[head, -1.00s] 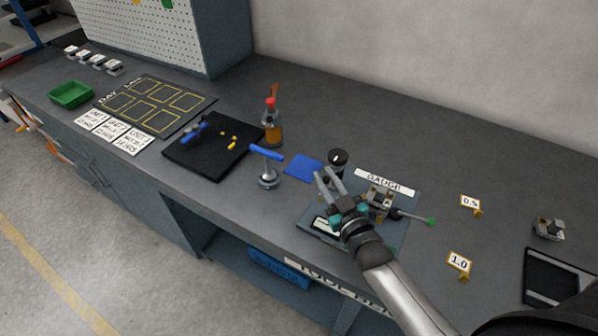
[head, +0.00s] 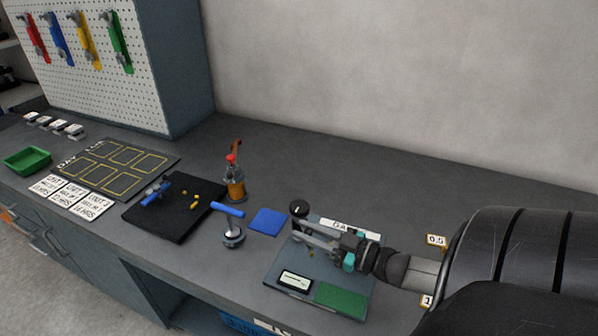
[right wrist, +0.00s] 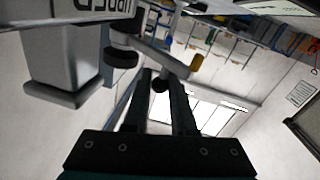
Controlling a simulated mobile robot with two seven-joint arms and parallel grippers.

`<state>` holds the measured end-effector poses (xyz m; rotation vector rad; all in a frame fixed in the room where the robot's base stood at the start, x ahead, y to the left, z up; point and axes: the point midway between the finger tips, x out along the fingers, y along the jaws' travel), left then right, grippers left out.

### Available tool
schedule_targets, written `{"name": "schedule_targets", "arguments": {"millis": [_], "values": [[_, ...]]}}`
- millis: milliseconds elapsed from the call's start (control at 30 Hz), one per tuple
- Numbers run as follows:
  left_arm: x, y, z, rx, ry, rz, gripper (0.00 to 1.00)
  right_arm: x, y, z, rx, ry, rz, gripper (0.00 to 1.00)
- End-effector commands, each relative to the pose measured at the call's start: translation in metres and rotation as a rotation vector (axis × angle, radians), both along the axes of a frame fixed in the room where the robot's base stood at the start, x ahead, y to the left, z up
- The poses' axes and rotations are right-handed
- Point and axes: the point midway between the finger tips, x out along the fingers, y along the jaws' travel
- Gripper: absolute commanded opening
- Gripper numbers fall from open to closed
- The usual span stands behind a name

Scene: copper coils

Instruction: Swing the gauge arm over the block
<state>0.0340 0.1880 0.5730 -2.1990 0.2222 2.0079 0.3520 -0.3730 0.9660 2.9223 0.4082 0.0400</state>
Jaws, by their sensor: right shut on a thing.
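The gauge plate (head: 275,268) lies near the bench's front edge, with a label strip partly covered. A post with a round black cap (head: 299,208) stands at its back left. My right gripper (head: 298,233) is over the plate's back part, reaching in from the right, its fingers near the post. In the right wrist view its fingers (right wrist: 162,88) are closed about a dark round knob (right wrist: 159,85). The knob is just below a grey bar (right wrist: 160,57) with a yellow tip, which looks like the gauge arm. I cannot make out the block; the gripper may hide it. My left gripper is out of view.
The plate carries a small white readout (head: 294,281) and a green pad (head: 341,298). Small number tags stand right, beside my arm.

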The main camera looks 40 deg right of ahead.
Motion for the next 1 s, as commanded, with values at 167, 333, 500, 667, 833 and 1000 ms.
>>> {"name": "schedule_targets", "arguments": {"millis": [167, 333, 500, 667, 833, 1000], "values": [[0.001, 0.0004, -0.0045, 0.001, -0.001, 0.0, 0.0, -0.0019, -0.0027, -0.0011, -0.002, 0.001, 0.038, 0.0], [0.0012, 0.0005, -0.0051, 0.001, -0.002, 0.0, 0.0, -0.0025, -0.0033, -0.0007, 0.001, 0.002, 0.049, 0.0], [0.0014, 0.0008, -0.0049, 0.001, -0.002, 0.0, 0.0, -0.0026, -0.0033, -0.0006, 0.001, 0.002, 0.049, 0.0], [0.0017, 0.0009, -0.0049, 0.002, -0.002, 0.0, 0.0, -0.0026, -0.0032, -0.0008, 0.0, 0.002, 0.048, 0.25], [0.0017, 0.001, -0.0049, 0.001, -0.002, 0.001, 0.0, -0.0025, -0.0033, -0.0006, 0.0, 0.001, 0.048, 0.44], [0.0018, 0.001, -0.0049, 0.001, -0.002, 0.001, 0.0, -0.0024, -0.0033, -0.0005, 0.0, 0.001, 0.048, 0.54]]}}
